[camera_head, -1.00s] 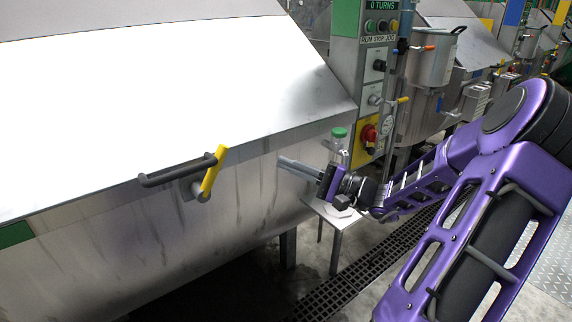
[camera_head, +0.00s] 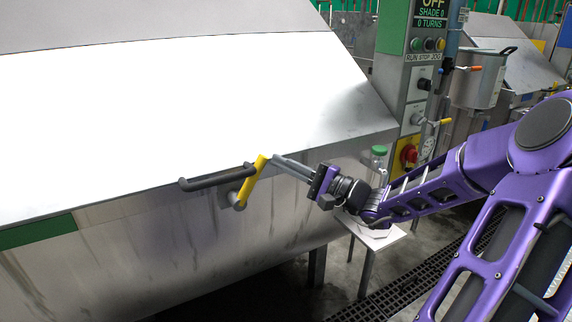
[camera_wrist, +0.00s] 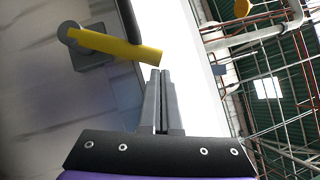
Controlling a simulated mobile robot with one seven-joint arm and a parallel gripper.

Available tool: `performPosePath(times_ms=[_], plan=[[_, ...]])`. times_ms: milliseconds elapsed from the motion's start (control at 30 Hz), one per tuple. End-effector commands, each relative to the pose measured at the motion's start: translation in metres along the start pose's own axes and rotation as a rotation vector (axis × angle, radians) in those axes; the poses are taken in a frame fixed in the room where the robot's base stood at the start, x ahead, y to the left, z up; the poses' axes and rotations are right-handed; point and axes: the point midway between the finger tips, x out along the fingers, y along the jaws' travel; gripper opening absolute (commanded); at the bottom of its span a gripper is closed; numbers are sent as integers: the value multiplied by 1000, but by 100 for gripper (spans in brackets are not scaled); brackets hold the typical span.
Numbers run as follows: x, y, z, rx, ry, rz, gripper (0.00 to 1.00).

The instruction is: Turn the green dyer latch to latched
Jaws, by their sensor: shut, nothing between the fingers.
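The dyer latch is a yellow lever (camera_head: 250,183) on a grey pivot on the front of the big steel drum, beside the dark bar handle (camera_head: 217,178). The lever slants, its upper end to the right of its pivot. My gripper (camera_head: 277,161) is shut and empty, its fingertips close to the lever's upper end. In the wrist view the yellow lever (camera_wrist: 115,46) lies just ahead of my shut fingertips (camera_wrist: 161,72); I cannot tell whether they touch. A green label (camera_head: 38,233) is on the drum at the lower left.
A control post (camera_head: 409,70) with buttons and a red stop knob stands right of the drum. A small white table (camera_head: 385,238) with a green-capped bottle (camera_head: 378,160) is behind my wrist. Space in front of the drum is clear.

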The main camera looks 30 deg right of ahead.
Motion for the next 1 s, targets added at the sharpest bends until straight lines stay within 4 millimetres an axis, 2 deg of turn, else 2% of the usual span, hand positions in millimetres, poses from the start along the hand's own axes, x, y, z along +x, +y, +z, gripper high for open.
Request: performPosePath(times_ms=[667,1000], plan=[[7,-10,10,-103,-1,68,0],[23,-18,34,-283,-4,190,0]])
